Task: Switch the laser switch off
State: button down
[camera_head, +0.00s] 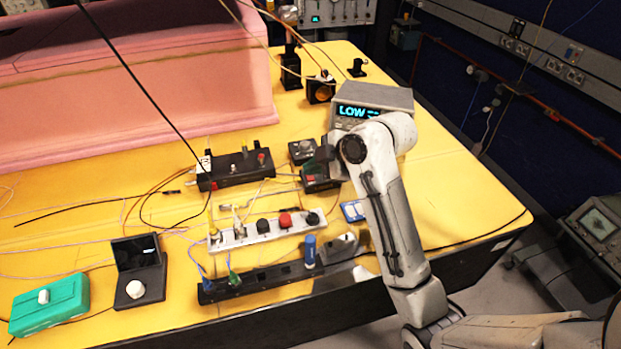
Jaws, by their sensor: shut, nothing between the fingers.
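My arm reaches up from the lower right over the yellow table (440,205). My gripper (322,158) is at its far end, pointing left and down, small and partly hidden by the wrist; it is shut and empty. Just below it is a small black box (315,185) with a reddish front. Another small black box with a knob (301,151) sits just left of the gripper. A longer black box (237,170) with a red button lies further left. I cannot tell which of these carries the laser switch, or whether the gripper touches a box.
A grey instrument (378,98) with a lit "LOW" display stands behind the wrist. A white power strip (262,232) and a black strip (250,284) lie in front. A pink foam enclosure (140,90) fills the back left. Loose cables cross the table.

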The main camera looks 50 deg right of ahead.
jog(key=shift+f, duration=0.4)
jog(key=shift+f+b, duration=0.2)
jog(key=shift+b, duration=0.1)
dwell(0.4)
dwell(0.3)
jog(key=shift+r+p, duration=0.65)
jog(key=shift+p, duration=0.05)
notch_tip(320, 180, up, 5)
jog(key=p, duration=0.4)
dwell(0.7)
